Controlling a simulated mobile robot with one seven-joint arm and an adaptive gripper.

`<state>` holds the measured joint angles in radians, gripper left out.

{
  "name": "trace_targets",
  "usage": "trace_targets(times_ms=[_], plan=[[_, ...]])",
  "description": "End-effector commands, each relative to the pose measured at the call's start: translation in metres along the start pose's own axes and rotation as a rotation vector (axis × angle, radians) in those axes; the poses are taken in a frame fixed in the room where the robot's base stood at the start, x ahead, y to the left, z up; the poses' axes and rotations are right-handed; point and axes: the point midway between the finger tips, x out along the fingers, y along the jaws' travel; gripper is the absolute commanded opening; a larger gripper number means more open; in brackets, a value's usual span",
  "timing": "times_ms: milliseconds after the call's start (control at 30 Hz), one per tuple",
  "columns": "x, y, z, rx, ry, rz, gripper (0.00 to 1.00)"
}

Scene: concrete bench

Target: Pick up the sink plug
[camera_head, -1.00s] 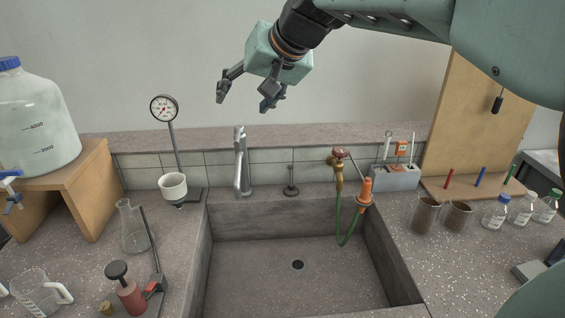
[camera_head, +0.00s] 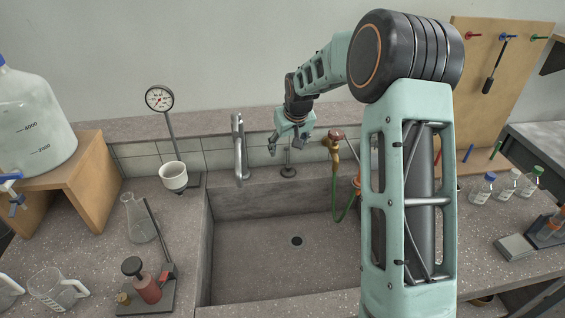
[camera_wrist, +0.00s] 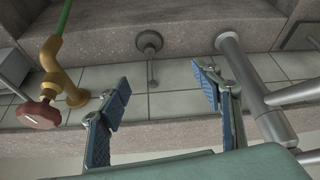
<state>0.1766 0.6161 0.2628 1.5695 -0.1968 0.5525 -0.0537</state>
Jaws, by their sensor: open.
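The sink plug (camera_head: 288,172) is a dark round disc with a thin upright stem. It stands on the back ledge of the sink, between the faucet and the brass valve. The wrist view shows the sink plug (camera_wrist: 149,41) at upper centre, with its stem pointing down the picture. My gripper (camera_head: 286,148) is open and empty, above the plug, its fingers hiding part of the stem in the head view. In the wrist view my gripper (camera_wrist: 162,90) has its blue-padded fingertips spread to either side of the stem's line, apart from it.
The grey faucet (camera_head: 239,150) stands close left of the plug. The brass valve with red knob (camera_head: 333,145) and green hose (camera_head: 345,205) is close right. The sink basin (camera_head: 260,262) is empty, with a dark drain hole (camera_head: 297,240). A pressure gauge (camera_head: 159,98) stands farther left.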

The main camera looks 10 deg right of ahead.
Motion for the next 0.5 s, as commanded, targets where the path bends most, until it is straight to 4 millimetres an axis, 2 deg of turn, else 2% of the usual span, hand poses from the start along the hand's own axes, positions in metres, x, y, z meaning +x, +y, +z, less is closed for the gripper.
trace_targets(times_ms=[33,200,500], plan=[[0.006,0.009,0.004,0.010,-0.007,-0.010,0.59],[0.021,0.019,0.009,0.017,-0.007,-0.028,0.59],[0.062,0.019,0.011,0.017,-0.008,-0.033,0.59]])
